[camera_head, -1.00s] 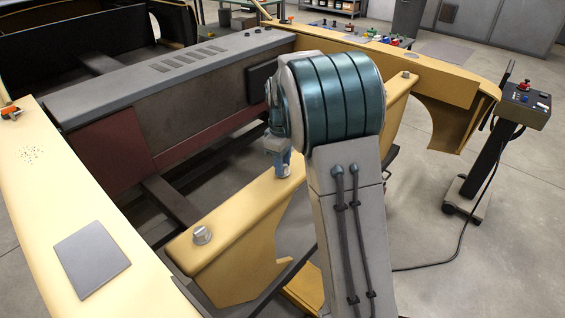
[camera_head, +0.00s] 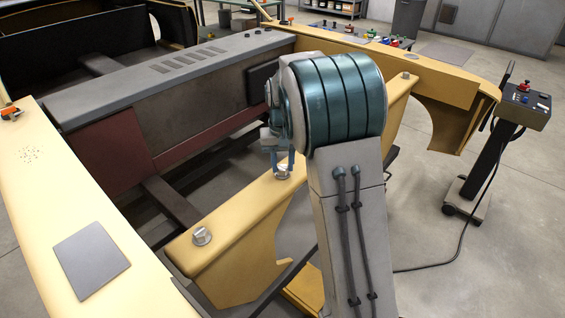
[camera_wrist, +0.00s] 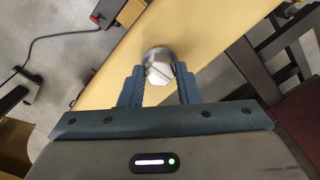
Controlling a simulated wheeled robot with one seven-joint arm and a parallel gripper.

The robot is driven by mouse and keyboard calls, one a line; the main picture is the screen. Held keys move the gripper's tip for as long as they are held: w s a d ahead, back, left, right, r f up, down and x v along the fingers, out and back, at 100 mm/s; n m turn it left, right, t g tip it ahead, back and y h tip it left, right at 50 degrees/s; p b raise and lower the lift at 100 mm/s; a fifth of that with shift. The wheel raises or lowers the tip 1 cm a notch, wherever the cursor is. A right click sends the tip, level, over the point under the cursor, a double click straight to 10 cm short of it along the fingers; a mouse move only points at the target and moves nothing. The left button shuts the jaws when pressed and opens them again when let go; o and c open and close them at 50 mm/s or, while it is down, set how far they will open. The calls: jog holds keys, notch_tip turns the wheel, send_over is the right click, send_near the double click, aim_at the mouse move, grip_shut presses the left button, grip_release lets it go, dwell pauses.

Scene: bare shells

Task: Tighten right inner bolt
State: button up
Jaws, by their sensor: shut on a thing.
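A silver hex-headed bolt (camera_head: 284,173) stands upright on the yellow crossbeam (camera_head: 247,204), just left of my arm. My gripper (camera_head: 282,163) points down over it. In the wrist view the bolt head (camera_wrist: 160,72) sits between the two blue fingers of my gripper (camera_wrist: 159,68), which are shut on its sides. The head shows flat facets and a dark line across it, above a round collar. Another silver bolt (camera_head: 202,236) stands on the near left end of the same beam, apart from my gripper.
A grey flat plate (camera_head: 91,260) lies on the yellow left rail. A grey ribbed-top box beam (camera_head: 180,75) runs behind the crossbeam. Another bolt (camera_head: 410,75) shows at the far right. A control stand (camera_head: 523,104) with a cable stands on the right floor.

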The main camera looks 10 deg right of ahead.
jog(key=m, duration=0.4)
jog(key=shift+w+r+m, duration=0.1)
jog(key=shift+r+m, duration=0.15)
jog(key=shift+m, duration=0.05)
jog(key=m+p, duration=0.1)
jog(key=m, duration=0.4)
jog(key=m+p, duration=0.1)
jog(key=m, duration=0.4)
jog(key=m+p, duration=0.1)
jog(key=m, duration=0.3)
jog(key=shift+m, duration=0.3)
jog(key=o, duration=1)
jog(key=shift+f, duration=0.1)
